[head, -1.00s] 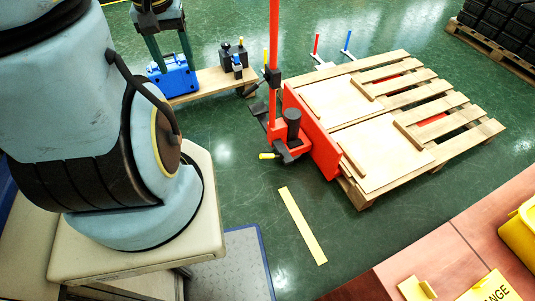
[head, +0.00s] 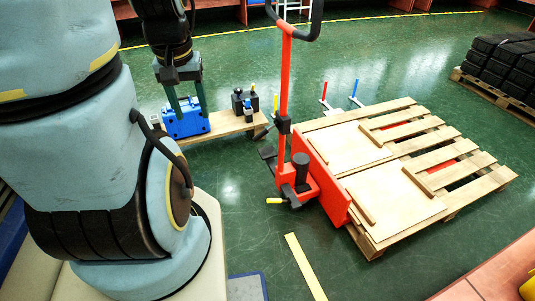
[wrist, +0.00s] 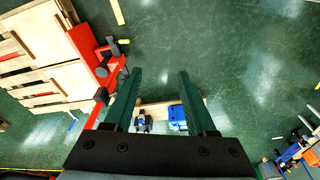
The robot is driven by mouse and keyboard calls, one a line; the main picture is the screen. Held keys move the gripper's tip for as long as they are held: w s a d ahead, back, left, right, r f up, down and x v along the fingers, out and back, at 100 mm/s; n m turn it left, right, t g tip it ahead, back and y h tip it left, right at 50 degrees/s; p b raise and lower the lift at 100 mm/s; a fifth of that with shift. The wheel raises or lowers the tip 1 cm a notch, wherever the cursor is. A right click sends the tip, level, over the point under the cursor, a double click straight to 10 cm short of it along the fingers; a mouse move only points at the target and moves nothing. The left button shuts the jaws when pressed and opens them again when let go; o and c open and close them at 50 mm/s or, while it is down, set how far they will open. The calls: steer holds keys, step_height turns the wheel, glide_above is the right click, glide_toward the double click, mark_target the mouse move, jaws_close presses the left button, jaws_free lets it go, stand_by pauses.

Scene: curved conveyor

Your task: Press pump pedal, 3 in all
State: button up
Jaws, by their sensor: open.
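A red pallet jack (head: 284,90) stands upright at the near end of a wooden pallet, and also shows at the left of the wrist view (wrist: 88,48). Low on its near side is a small yellow-tipped pedal (head: 274,201) beside the black pump cylinder (head: 301,170). Another dark pedal-like part (head: 267,151) sticks out left of the mast. I cannot tell which is the pump pedal. My gripper (head: 190,110) is open and empty, its green fingers pointing down, left of the jack and apart from it. In the wrist view my gripper (wrist: 160,74) has clear floor between the fingers.
A blue box (head: 186,120) sits on a wooden plank behind my gripper, with small black parts (head: 242,103) beside it. A red lever (head: 324,91) and a blue lever (head: 355,88) stand behind the pallet (head: 470,180). Green floor is free in front of the jack.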

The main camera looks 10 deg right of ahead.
jaws_close()
stand_by(1.5)
